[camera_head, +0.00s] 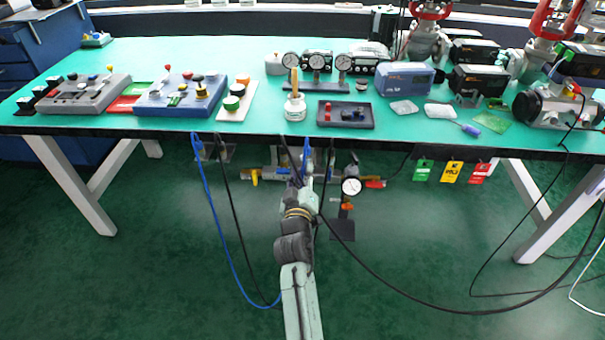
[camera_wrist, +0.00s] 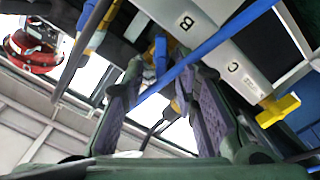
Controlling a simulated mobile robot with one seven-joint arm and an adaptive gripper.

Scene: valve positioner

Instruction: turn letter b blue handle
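In the wrist view, a grey bar carries the letters B (camera_wrist: 185,22) and C (camera_wrist: 233,68). A blue handle (camera_wrist: 160,55) hangs beside the letter B. A yellow handle (camera_wrist: 278,110) sits beside the letter C. My gripper (camera_wrist: 168,78) is open, its two dark fingers apart with the blue handle beyond the tips, roughly between them. I cannot tell whether either finger touches it. In the head view, my gripper (camera_head: 304,182) is under the table's front edge, among the valves; the blue handle (camera_head: 307,146) shows partly, just above it.
A blue cable (camera_wrist: 205,50) crosses the wrist view diagonally over the finger area. In the head view, dark hoses hang around my arm. A gauge (camera_head: 351,186) and a red handle (camera_head: 375,183) are to the right. The green table (camera_head: 225,60) holds several instruments. Open floor lies below.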

